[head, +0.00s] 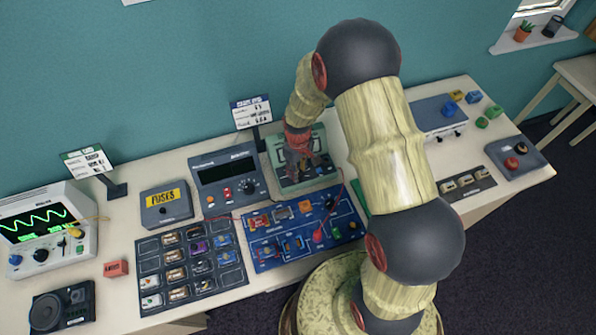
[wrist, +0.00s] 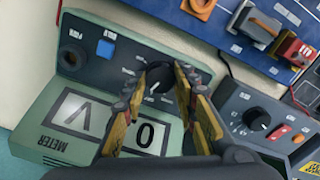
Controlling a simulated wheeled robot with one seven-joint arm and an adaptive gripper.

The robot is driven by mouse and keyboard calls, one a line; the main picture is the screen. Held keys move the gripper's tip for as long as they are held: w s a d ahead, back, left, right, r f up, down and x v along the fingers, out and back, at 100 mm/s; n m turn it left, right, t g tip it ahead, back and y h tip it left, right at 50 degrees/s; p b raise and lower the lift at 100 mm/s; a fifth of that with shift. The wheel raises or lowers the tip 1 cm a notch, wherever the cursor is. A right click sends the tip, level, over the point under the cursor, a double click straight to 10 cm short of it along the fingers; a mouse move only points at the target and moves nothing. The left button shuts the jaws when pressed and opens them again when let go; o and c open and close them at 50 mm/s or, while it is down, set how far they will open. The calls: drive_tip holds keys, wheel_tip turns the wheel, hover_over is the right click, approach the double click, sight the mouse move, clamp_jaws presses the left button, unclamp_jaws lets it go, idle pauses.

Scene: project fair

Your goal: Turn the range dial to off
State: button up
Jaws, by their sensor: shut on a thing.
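The green meter (wrist: 50,105) fills the left of the wrist view, with a "METER" label, a blue button, a dark round knob or socket and two white windows. One window shows a V-like mark, the other a 0. A black dial (wrist: 158,84) with a white mark sits on its dark panel. My gripper (wrist: 166,76) has its two fingers on either side of this dial and is shut on it. The dial's setting is partly hidden by the fingers. In the head view, my gripper (head: 300,150) is over the meter (head: 313,177), hiding its dial.
A grey instrument with a display (head: 226,172) and its own black dial stands close beside the meter. A blue component board (head: 262,263) lies in front. A small sign (head: 250,111) stands behind. A red lead runs between the devices.

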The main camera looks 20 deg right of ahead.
drive_tip(key=shift+n+b, duration=0.3)
drive_tip(key=shift+n, duration=1.4)
drive_tip(key=o, duration=1.2)
drive_tip(key=shift+c, duration=0.2)
drive_tip(key=shift+r, duration=0.1)
wheel_tip(320, 180, up, 12)
drive_tip(key=shift+f, duration=0.1)
